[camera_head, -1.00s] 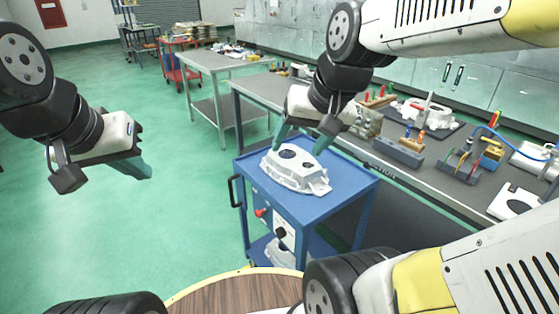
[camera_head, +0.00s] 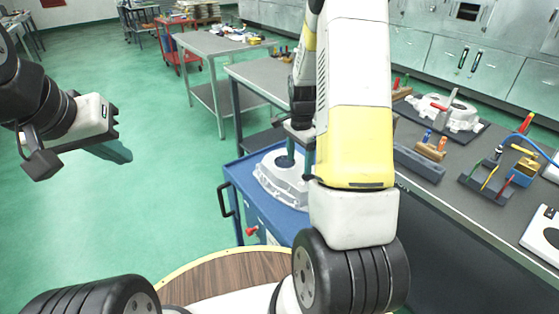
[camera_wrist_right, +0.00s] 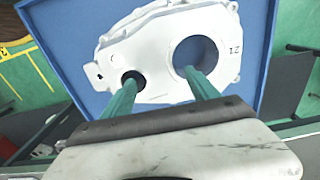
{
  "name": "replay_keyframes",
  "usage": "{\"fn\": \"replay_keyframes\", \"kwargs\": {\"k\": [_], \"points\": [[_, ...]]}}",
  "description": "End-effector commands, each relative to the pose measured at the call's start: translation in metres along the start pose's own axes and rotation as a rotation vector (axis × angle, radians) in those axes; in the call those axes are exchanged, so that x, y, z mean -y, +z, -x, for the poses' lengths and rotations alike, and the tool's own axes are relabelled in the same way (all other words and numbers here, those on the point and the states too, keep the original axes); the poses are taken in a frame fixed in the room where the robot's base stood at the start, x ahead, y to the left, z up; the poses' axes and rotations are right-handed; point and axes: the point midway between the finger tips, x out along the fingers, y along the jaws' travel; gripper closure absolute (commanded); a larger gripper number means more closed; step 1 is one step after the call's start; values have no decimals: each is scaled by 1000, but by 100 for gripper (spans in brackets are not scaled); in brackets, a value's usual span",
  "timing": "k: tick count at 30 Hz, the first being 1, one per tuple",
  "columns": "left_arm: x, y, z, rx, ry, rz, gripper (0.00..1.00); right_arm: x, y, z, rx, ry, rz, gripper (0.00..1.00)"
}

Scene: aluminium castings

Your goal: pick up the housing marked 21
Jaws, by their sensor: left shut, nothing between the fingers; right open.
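The white cast housing (camera_head: 275,182) lies on the blue cart top, partly hidden by my right arm in the head view. In the right wrist view the housing (camera_wrist_right: 152,48) shows a large round hole, a smaller hole and a mark that reads as 21 upside down. My right gripper (camera_head: 299,160) is over the housing, pointing down. In the wrist view the right gripper (camera_wrist_right: 161,92) is open, one fingertip at the large hole and the other at the small hole; contact cannot be told. My left gripper (camera_head: 120,152) is shut and empty over the floor at left.
The blue cart (camera_head: 238,172) has a bare margin around the housing. A grey table (camera_head: 205,42) stands further back. Floor at left is clear.

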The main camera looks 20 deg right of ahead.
Motion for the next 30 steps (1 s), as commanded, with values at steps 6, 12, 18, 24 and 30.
{"fn": "replay_keyframes", "kwargs": {"k": [6,12,18,24,30], "points": [[0,0,0,0,0,0,100,-1,1,-27,2,3,3,31],[0,0,0,0,0,0,100,-1,1,-57,3,3,3,31],[0,0,0,0,0,0,100,0,1,-68,1,0,3,31],[0,0,0,0,0,0,100,0,1,-67,1,-1,4,39],[0,0,0,0,0,0,100,0,1,-67,1,-1,4,78]]}}
